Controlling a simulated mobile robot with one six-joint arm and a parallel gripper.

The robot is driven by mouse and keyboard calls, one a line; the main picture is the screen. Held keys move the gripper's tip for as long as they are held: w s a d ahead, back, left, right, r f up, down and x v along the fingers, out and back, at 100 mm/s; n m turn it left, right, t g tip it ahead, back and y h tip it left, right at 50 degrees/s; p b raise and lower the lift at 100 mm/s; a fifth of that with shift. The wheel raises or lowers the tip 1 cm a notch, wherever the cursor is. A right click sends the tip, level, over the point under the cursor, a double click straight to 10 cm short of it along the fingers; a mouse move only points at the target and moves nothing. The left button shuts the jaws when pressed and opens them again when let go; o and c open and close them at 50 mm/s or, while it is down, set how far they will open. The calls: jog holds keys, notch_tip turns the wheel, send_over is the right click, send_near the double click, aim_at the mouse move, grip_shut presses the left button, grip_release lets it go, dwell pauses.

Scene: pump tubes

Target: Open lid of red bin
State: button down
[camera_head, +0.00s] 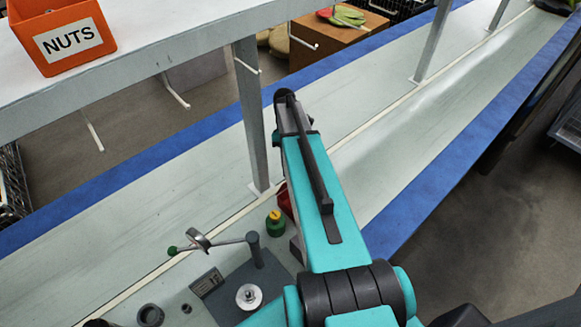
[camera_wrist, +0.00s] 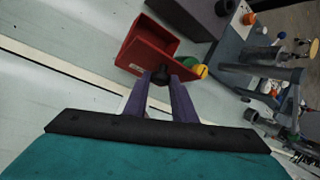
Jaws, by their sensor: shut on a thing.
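The red bin (camera_wrist: 140,48) shows in the wrist view just beyond my fingertips, with its dark inner side partly visible. In the head view only a sliver of the red bin (camera_head: 285,201) shows at the left edge of my arm. My gripper (camera_wrist: 160,77) has its two purple fingers close around a small dark knob (camera_wrist: 159,79) at the near edge of the bin. The knob appears to be the lid's handle. How far the lid is raised is hard to tell. My gripper is hidden behind my arm in the head view.
A green container with a yellow top (camera_head: 275,222) stands beside the bin. A grey pump fixture (camera_head: 258,270) with a lever is on the bench nearby. An orange NUTS bin (camera_head: 62,38) sits on the shelf (camera_head: 150,60) above. The bench is clear toward the upper right.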

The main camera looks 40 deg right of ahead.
dwell(0.3)
jog(key=c, duration=1.5)
grip_release()
jog(key=shift+w+r, duration=0.1)
jog(key=shift+w, duration=0.05)
jog(key=shift+b+v, duration=0.5)
jog(key=shift+v, duration=6.25)
